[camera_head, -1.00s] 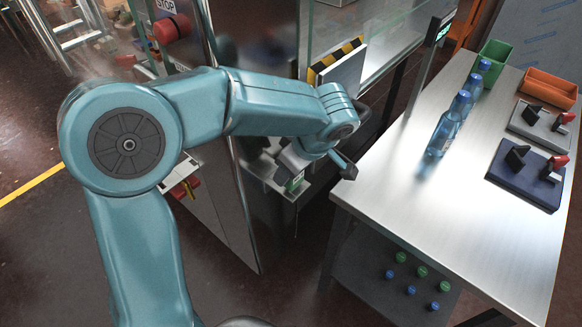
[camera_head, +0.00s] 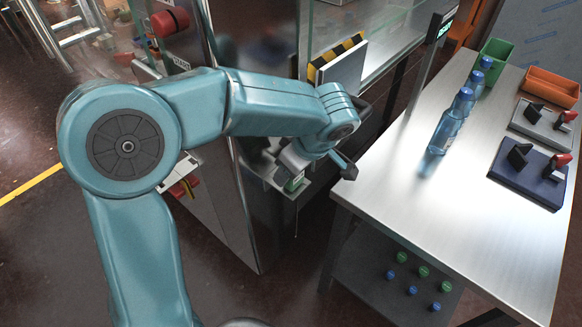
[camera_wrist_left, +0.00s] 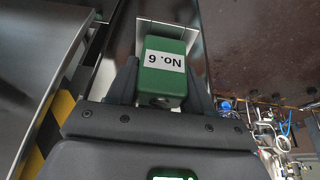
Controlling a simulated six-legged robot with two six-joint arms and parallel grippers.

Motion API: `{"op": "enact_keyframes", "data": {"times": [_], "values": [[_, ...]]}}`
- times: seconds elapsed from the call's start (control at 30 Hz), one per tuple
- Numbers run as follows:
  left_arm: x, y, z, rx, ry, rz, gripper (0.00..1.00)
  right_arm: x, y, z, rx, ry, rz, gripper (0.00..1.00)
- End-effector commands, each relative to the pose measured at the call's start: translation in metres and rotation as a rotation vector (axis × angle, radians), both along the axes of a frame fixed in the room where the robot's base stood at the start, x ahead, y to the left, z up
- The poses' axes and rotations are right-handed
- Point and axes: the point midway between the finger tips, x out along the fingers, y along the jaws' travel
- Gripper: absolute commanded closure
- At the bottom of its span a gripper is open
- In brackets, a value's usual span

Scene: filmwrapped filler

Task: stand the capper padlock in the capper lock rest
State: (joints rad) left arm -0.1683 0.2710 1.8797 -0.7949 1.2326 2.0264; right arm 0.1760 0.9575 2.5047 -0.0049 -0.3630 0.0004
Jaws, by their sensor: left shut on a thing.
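A green padlock body (camera_wrist_left: 164,68) with a white "No. 6" label, upside down in the picture, sits between the fingers of my left gripper (camera_wrist_left: 160,84) in the left wrist view. The gripper is shut on it. In the head view my left gripper (camera_head: 291,170) points down at a small grey ledge (camera_head: 268,172) on the machine's side, and a bit of the green padlock (camera_head: 294,183) shows there. A pale plate lies just beyond the padlock in the wrist view; I cannot tell whether they touch. My right gripper is not in view.
A steel table (camera_head: 400,205) at right holds blue bottles (camera_head: 446,131), a green bin (camera_head: 493,58), an orange bin (camera_head: 550,86) and two fixtures with red knobs. A red and yellow item (camera_head: 184,188) hangs left of my gripper. Machine panels stand close by.

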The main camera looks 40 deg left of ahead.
Motion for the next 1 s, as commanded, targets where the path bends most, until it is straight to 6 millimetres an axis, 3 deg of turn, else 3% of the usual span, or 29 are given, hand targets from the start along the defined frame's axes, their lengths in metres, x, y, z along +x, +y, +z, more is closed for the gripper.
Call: {"op": "enact_keyframes", "data": {"times": [0.87, 0.9, 1.0], "values": [[0.0, -0.0003, -0.0042, -0.001, 0.0, -0.001, 0.84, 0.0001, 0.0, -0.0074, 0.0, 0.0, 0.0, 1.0], [-0.0001, -0.0003, -0.0044, -0.001, 0.0, -0.001, 0.46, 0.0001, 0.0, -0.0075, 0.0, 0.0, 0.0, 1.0], [-0.0001, -0.0002, -0.0044, -0.001, 0.001, -0.001, 0.19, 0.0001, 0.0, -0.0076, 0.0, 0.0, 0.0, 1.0]]}}
